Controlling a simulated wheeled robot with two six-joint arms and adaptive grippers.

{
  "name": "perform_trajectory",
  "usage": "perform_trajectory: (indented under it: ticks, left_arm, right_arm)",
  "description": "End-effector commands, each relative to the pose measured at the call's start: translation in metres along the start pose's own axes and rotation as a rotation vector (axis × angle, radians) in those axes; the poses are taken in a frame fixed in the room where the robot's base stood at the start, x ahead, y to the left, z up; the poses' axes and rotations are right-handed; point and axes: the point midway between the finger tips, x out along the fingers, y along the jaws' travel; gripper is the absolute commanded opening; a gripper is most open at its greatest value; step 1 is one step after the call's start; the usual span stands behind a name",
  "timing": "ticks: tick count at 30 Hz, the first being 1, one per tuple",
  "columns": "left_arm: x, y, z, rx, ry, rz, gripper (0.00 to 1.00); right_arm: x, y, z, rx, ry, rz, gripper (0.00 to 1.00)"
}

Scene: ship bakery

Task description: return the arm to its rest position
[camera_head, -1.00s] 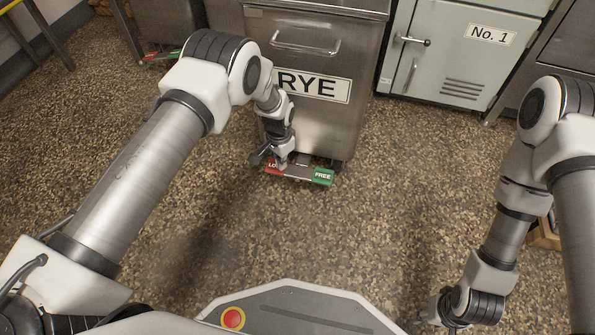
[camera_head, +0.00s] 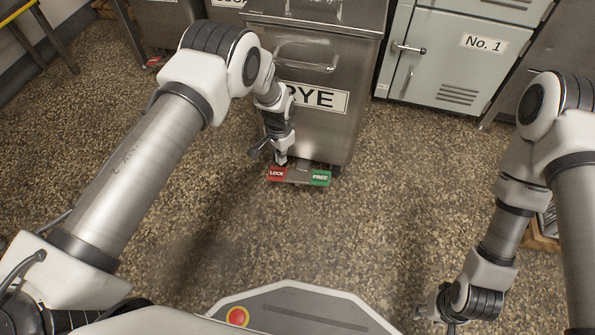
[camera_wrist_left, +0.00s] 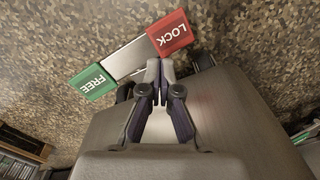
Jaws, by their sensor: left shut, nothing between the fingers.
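My left gripper (camera_head: 280,160) is low in front of the steel RYE bin (camera_head: 312,126), just above the red LOCK end (camera_head: 277,174) of the foot pedal bar. In the left wrist view its fingertips (camera_wrist_left: 160,66) are together and empty, close beside the LOCK pad (camera_wrist_left: 169,34). I cannot tell whether they touch it. The green FREE end (camera_head: 320,178) shows at the bar's right. My left arm (camera_head: 150,165) reaches out from the lower left. My right arm (camera_head: 525,190) hangs at the right, its gripper (camera_head: 425,312) partly hidden at the bottom, finger state unclear.
A grey-green locker marked No. 1 (camera_head: 455,55) stands behind at the right. Another steel bin (camera_head: 170,25) is at the upper left. A wooden crate (camera_head: 545,238) sits partly behind my right arm. The speckled floor (camera_head: 400,190) between is clear.

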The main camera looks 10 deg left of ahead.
Motion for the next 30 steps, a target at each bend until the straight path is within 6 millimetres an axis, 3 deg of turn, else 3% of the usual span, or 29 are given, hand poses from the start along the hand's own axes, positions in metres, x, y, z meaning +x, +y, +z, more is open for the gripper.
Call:
perform_trajectory:
  ticks: [3,18,21,23,25,30]
  left_arm:
    - [-0.012,0.0,0.0,0.0,0.0,0.0,0.0]
    - [-0.011,0.0,0.0,0.0,0.0,0.0,0.0]
    - [-0.023,-0.005,0.002,-0.011,0.002,0.001,0.0]
    - [-0.023,-0.004,0.024,-0.029,-0.036,0.022,0.0]
    - [-0.018,0.006,0.066,-0.05,-0.108,0.059,0.0]
    - [-0.011,0.052,0.201,-0.172,-0.215,0.107,0.0]
  right_arm:
    - [-0.011,0.0,0.0,-0.002,-0.001,0.0,0.39]
    - [-0.009,0.0,0.001,-0.002,-0.001,0.0,0.39]
    - [-0.021,0.0,0.001,-0.002,-0.002,0.0,0.39]
    - [-0.028,0.0,0.001,-0.002,-0.001,0.0,0.39]
    - [-0.036,-0.001,0.0,-0.002,-0.001,0.0,0.39]
    - [-0.057,-0.001,0.001,-0.003,-0.002,0.0,0.39]
